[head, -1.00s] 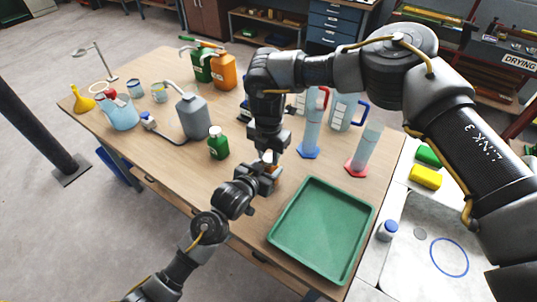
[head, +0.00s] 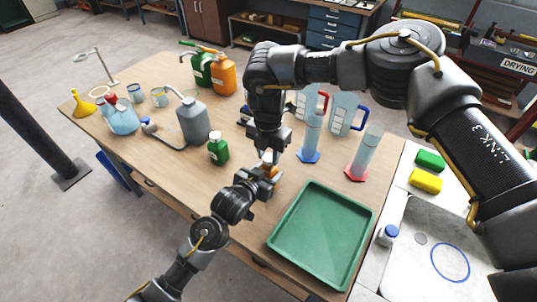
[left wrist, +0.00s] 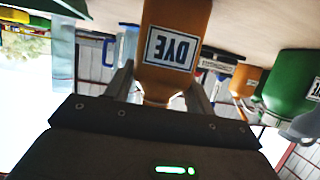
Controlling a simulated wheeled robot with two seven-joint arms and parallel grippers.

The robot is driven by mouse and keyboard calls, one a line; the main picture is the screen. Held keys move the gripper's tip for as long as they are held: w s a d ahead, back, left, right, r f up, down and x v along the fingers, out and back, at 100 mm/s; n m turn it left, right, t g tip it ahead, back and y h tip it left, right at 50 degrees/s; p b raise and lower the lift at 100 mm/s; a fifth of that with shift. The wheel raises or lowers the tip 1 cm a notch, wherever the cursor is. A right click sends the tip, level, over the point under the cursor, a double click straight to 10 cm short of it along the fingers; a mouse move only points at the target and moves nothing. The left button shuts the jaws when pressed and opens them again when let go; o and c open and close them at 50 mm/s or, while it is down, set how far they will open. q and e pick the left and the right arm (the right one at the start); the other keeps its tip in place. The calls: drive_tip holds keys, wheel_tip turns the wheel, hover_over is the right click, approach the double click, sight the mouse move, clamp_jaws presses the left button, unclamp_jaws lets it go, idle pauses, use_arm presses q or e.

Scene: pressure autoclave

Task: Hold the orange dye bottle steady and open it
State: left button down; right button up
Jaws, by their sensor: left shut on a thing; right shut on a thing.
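The orange dye bottle (head: 275,173) stands on the wooden table near its front edge, mostly hidden by my grippers in the head view. In the left wrist view, which is upside down, its orange body (left wrist: 178,18) and white DYE label (left wrist: 170,50) show clearly. My left gripper (head: 268,178) is shut on the bottle from the side, with one finger on each side of it (left wrist: 160,88). My right gripper (head: 269,156) points down from above and is shut on the bottle's top.
A green tray (head: 272,238) lies to the right and a green bottle (head: 218,150) stands to the left. Blue-footed (head: 309,155) and red-footed (head: 356,175) cylinders stand behind right. The front-left tabletop is mostly clear.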

sight(268, 157)
use_arm(q)
drive_tip(key=shift+s+a+f, duration=0.1)
drive_tip(key=shift+s+f, duration=0.05)
drive_tip(key=shift+f, duration=0.35)
use_arm(e)
drive_tip(key=shift+r, duration=1.8)
use_arm(q)
drive_tip(key=c, duration=0.8)
unclamp_jaws()
drive_tip(key=shift+c, duration=0.2)
drive_tip(key=o, duration=0.4)
drive_tip(key=shift+w+r, duration=0.1)
drive_tip(key=shift+w, duration=0.15)
use_arm(e)
drive_tip(key=shift+w+f, duration=0.15)
drive_tip(key=shift+w, duration=0.05)
use_arm(q)
drive_tip(key=shift+r, duration=0.1)
drive_tip(key=shift+s+r, duration=0.1)
use_arm(e)
drive_tip(key=shift+s, duration=0.1)
